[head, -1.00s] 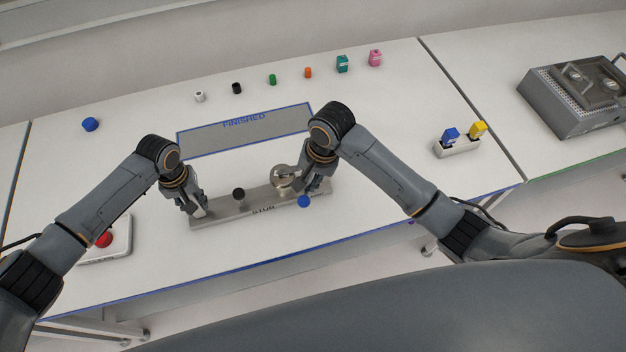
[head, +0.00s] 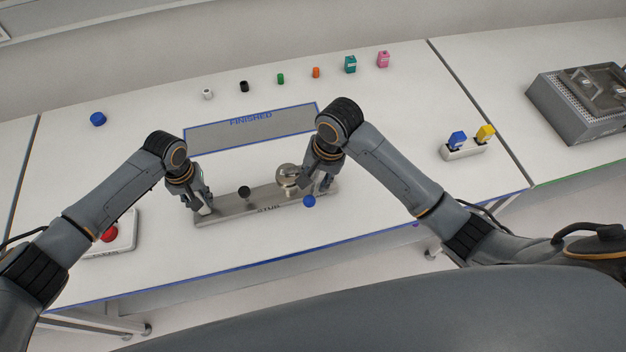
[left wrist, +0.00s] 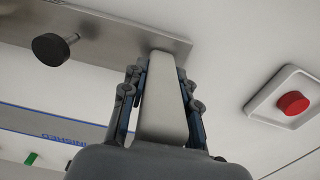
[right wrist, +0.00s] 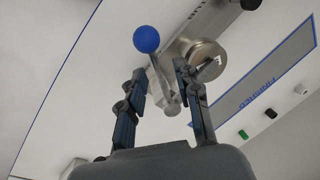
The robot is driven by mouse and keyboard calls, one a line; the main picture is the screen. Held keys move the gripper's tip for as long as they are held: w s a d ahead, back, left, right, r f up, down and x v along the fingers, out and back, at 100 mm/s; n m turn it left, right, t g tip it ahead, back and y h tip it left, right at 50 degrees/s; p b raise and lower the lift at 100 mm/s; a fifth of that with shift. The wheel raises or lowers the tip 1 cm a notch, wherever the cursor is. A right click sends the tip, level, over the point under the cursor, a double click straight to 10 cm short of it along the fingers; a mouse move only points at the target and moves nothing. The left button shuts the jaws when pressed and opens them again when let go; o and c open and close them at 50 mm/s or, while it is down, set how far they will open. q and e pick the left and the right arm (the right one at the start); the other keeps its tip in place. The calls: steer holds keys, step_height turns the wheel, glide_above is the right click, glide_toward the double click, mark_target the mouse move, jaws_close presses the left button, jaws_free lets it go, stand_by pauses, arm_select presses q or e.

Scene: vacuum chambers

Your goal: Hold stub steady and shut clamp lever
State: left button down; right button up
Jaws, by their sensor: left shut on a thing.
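The grey metal stub plate (head: 228,214), lettered STUB, lies on the white table, with a black knob (head: 244,192) on it. A round metal clamp part (head: 286,172) sits towards its right end. The clamp lever (right wrist: 164,84) ends in a blue ball (head: 309,201); the ball also shows in the right wrist view (right wrist: 146,39). My left gripper (left wrist: 161,88) is shut on a pale upright block (left wrist: 162,115) at the plate's left end. My right gripper (right wrist: 156,78) is open, its fingers either side of the lever; no grip on it shows.
A blue-edged FINISHED area (head: 250,132) lies behind the plate. A red button (head: 109,234) on a pale box stands front left. Several small coloured pieces line the back. A holder (head: 463,151) with blue and yellow items stands right. The table in front of the plate is clear.

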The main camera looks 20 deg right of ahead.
arm_select(q)
steer(key=shift+s+f, duration=0.25)
steer(key=shift+f, duration=0.05)
arm_select(e)
steer(key=v, duration=1)
steer(key=shift+r, duration=0.4)
arm_select(q)
steer(key=shift+a, duration=0.1)
arm_select(e)
steer(key=shift+s+a, duration=0.1)
arm_select(q)
steer(key=c, duration=1.3)
jaws_free()
steer(key=o, duration=0.4)
steer(key=shift+w, duration=0.1)
steer(key=shift+c, duration=0.2)
steer(key=shift+w, duration=0.2)
arm_select(e)
steer(key=shift+w, duration=0.2)
arm_select(q)
steer(key=shift+r, duration=0.1)
